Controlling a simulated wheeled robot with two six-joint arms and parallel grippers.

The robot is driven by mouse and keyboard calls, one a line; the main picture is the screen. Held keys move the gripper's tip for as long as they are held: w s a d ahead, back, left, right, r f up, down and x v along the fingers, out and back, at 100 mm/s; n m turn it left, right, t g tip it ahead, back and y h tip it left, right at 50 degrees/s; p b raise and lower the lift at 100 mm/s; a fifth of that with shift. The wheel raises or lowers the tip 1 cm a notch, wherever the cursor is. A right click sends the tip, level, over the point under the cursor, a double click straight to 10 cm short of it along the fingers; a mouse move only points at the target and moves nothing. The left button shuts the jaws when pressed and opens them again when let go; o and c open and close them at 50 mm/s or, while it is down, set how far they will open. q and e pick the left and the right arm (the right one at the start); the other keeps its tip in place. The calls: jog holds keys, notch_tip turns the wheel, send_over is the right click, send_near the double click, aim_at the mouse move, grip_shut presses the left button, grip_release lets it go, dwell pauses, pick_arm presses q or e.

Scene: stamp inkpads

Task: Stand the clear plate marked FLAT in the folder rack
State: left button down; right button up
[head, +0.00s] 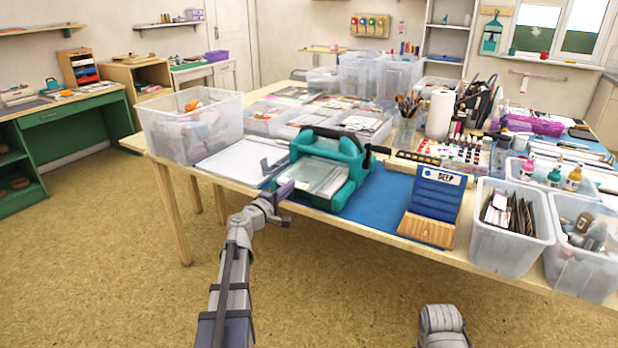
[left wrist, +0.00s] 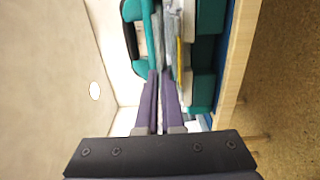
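A teal die-cutting machine (head: 345,172) stands near the table's front edge, with a clear plate (head: 320,178) or stack of plates lying in it; I cannot read FLAT on any of them. Pale sheet edges (left wrist: 172,40) show in the left wrist view. My left gripper (head: 284,192) is at the machine's near left side. Its purple fingers (left wrist: 159,75) point at the sheet edges with a narrow gap between them; whether they hold one is unclear. A blue, slotted stand with a wooden base (head: 428,229), labelled DEEP, seems to be the rack.
A blue mat (head: 378,204) lies between machine and rack. Clear bins (head: 508,245) with cards and bottles stand right of the rack. A large clear bin (head: 190,135) stands at the table's left end. Paints, brushes and a paper roll crowd the table behind.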

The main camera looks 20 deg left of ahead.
pick_arm(q)
jog(key=s+r+p, duration=0.2)
jog(key=r, duration=0.1)
jog(key=s+r+p, duration=0.1)
jog(key=p, duration=0.1)
jog(key=shift+a+r, duration=0.1)
jog(key=shift+r, duration=0.1)
